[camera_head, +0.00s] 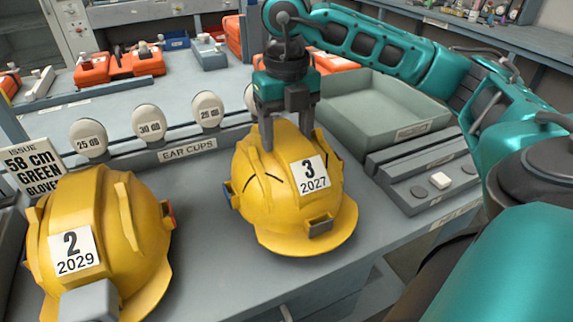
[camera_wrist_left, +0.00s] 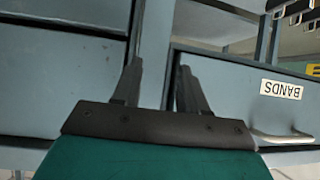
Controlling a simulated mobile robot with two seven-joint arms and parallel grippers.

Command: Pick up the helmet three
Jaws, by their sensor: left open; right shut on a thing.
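The helmet three (camera_head: 285,190) is yellow, with a white label reading "3 2027", in the middle of the head view. My right gripper (camera_head: 289,140) comes down from above, its two fingers on either side of the helmet's top ridge, shut on it. I cannot tell whether the helmet is clear of the bench. Helmet two (camera_head: 105,235), yellow with a label "2 2029", sits at the lower left. My left gripper (camera_wrist_left: 155,85) is open and empty in the left wrist view, in front of grey drawers; it is not seen in the head view.
A row of round ear cups (camera_head: 149,121) stands behind the helmets. A sign reading "58 cm green gloves" (camera_head: 32,170) is at the left. A grey-green tray (camera_head: 375,108) stands behind right. A drawer labelled "BANDS" (camera_wrist_left: 240,107) is near my left gripper.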

